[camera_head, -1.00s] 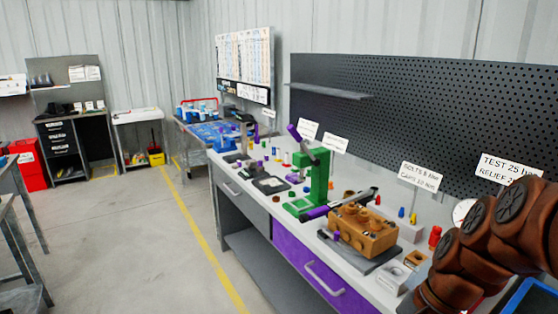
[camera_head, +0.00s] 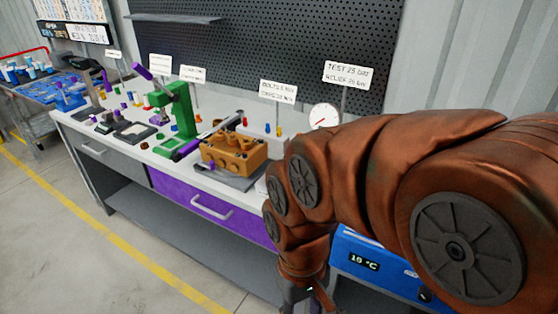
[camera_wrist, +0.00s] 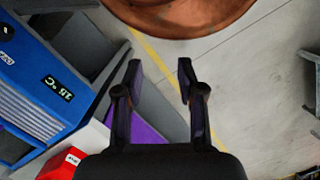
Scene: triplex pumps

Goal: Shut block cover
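The orange-brown block (camera_head: 234,150) sits on a dark grey plate (camera_head: 236,182) on the workbench in the head view. Several round holes show on its top. A dark bar (camera_head: 226,122) lies tilted along its back left side, with a purple piece (camera_head: 186,149) at its lower left end; I cannot tell whether this is the cover. My gripper (camera_wrist: 160,78) is open and empty in the wrist view, over the floor. In the head view it shows only partly at the bottom edge, in front of the bench and well apart from the block.
A green press (camera_head: 183,115) stands left of the block. A pressure gauge (camera_head: 323,115) and label signs stand behind. A blue unit with a temperature display (camera_head: 376,262) is at the right, close to my arm; it also shows in the wrist view (camera_wrist: 40,85). Floor at left is clear.

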